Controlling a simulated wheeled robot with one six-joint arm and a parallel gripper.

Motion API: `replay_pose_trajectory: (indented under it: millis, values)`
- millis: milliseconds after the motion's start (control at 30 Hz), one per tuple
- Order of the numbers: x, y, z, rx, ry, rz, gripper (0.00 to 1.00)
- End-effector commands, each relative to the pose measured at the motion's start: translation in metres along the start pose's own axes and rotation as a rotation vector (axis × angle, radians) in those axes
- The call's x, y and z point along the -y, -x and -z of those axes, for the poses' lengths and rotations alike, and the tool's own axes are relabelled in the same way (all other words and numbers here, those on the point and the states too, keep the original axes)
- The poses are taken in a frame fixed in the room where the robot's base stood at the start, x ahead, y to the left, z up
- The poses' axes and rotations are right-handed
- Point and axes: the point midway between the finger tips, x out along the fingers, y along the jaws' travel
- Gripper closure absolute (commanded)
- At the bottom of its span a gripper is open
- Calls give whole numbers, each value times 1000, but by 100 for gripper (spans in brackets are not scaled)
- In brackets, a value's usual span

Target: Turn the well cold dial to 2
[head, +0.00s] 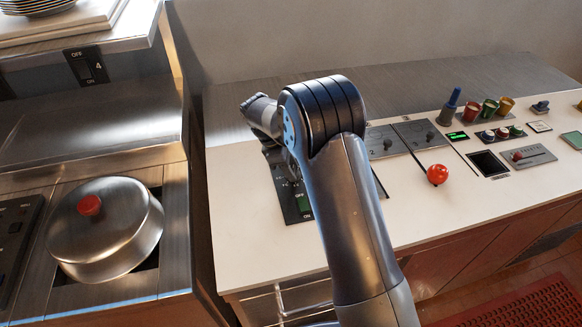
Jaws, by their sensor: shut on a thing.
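A dark control plate (296,211) is set in the white counter, left of my arm. It has small white marks and a green-lit switch (304,203) near the words OFF and ON. My gripper (284,165) points down over the upper part of this plate, partly hidden behind my own arm. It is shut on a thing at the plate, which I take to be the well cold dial. The dial itself is hidden, so its pointer and setting cannot be read.
Right of my arm are grey lids (384,143), a red ball (437,175), coloured cups (489,108) and a slider panel (528,156). White counter (240,235) is clear in front.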

Motion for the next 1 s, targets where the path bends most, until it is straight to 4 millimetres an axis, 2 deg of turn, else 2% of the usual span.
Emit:
replay_pose_trajectory:
  millis: [400,1000]
  values:
    - [2,0,0,0,258,-107,86]
    - [3,-1,0,0,337,-137,86]
